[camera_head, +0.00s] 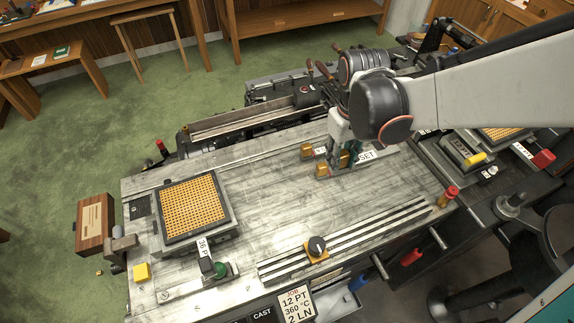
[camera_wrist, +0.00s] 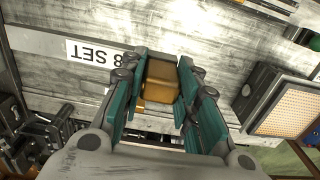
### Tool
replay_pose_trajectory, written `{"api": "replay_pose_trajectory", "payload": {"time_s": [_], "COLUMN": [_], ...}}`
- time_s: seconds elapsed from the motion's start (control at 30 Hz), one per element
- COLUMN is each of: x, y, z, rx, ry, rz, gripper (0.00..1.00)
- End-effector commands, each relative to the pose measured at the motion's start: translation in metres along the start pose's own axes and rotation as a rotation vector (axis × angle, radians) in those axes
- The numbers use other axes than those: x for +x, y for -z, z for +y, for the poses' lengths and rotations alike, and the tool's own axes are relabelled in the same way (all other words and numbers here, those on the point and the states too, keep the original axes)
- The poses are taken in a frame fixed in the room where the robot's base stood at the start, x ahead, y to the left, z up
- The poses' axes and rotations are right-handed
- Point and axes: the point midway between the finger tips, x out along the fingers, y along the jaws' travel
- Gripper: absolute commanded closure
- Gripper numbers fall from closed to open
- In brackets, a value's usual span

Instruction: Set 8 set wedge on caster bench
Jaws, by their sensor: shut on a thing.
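My gripper (camera_head: 341,162) is low over the back right part of the caster bench (camera_head: 270,190), pointing down. In the wrist view its teal fingers (camera_wrist: 158,98) are shut on a brass wedge (camera_wrist: 162,78), which sits between the pads. In the head view the fingers partly hide this wedge. A white label reading "8 SET" (camera_wrist: 92,52) lies on the bench beside the gripper; its "SET" end also shows in the head view (camera_head: 366,155). I cannot tell whether the held wedge touches the bench.
Two more brass blocks (camera_head: 306,151) (camera_head: 322,170) stand just left of my gripper. A framed orange grid (camera_head: 192,208) sits at the bench's left. A black knob (camera_head: 317,246) and grooved rails (camera_head: 350,238) lie at the front. The middle of the bench is clear.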

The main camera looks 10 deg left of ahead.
Motion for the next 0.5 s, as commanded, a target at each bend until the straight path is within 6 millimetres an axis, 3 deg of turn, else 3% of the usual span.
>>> {"api": "replay_pose_trajectory", "payload": {"time_s": [0.17,0.5], "x": [0.017,0.088], "y": [0.0,0.001], "z": [-0.001,-0.001], "rx": [-0.003,-0.003], "ry": [-0.001,-0.001], "rz": [0.0,0.0], "gripper": [1.0,1.0]}}
